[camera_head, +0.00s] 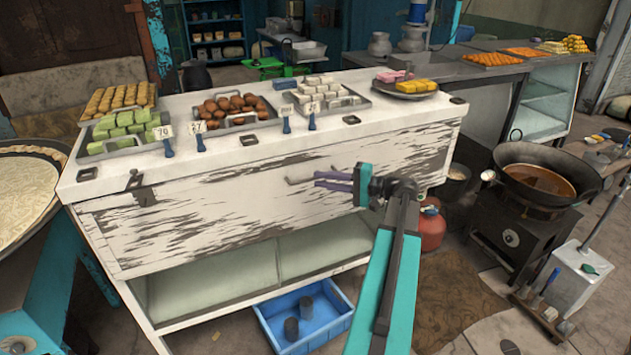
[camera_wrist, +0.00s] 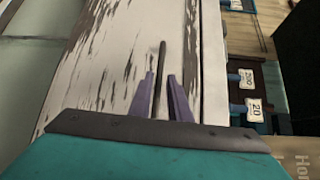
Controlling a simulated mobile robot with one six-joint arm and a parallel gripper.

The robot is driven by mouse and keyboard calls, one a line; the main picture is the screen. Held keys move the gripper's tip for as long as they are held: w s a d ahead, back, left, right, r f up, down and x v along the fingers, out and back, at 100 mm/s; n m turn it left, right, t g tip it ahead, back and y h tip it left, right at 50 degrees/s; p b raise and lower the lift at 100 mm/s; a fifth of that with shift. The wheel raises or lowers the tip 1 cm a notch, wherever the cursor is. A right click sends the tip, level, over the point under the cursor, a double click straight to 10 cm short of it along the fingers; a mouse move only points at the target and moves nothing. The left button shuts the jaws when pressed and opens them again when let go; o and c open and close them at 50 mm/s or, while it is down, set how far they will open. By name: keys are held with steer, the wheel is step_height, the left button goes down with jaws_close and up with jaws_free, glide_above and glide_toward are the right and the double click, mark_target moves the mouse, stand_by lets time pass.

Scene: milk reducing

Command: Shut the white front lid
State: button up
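The white front lid (camera_head: 225,215) is the weathered, paint-chipped panel across the upper front of the counter. It hangs below the top edge; whether a gap remains along its edges is hard to tell. A thin handle (camera_head: 297,181) sits on its face, right of the middle. My gripper (camera_head: 318,179) is close in front of the lid, just right of the handle. In the wrist view my gripper (camera_wrist: 160,77) has its two purple fingers apart, with a dark handle bar (camera_wrist: 162,52) lined up between them. Contact with the bar cannot be made out. The lid (camera_wrist: 120,60) fills the middle there.
Sweets trays (camera_head: 238,118) and price tags stand on the counter top above the lid. A blue crate (camera_head: 312,325) sits on the floor below. A red gas cylinder (camera_head: 431,230) and a wok stove (camera_head: 537,205) stand to the right.

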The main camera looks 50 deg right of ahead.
steer(key=f+b+v, duration=0.1)
steer(key=v, duration=0.8)
steer(key=shift+s+d+r+b, duration=0.15)
steer(key=shift+s+r+b, duration=0.15)
steer(key=shift+r, duration=0.25)
steer(key=w+a+f+n+g+y, duration=0.1)
steer(key=w+a+f+g, duration=0.25)
steer(key=a+f, duration=0.75)
steer(key=w+a+f+n+g, duration=0.1)
steer(key=w+a+f+g, duration=0.25)
steer(key=a+f, duration=0.7)
steer(key=w+a+f+n+g+y, duration=0.1)
steer(key=w+a+f+n+g, duration=0.2)
steer(key=a+f, duration=0.75)
steer(key=s+a+f+n+g+h, duration=0.25)
steer(key=s+a+f+g, duration=0.6)
steer(key=a+f, duration=0.65)
steer(key=s+a+f+n+g+h, duration=0.1)
steer(key=s+a+f+n+h, duration=0.1)
steer(key=s, duration=0.6)
steer(key=s+a+f+n+g+h, duration=0.1)
steer(key=s+a+f+n+h, duration=0.2)
steer(key=s, duration=0.5)
step_height(320, 180, down, 3)
steer(key=shift+n+g+h, duration=0.35)
steer(key=shift+n+h, duration=0.2)
steer(key=shift+n, duration=0.4)
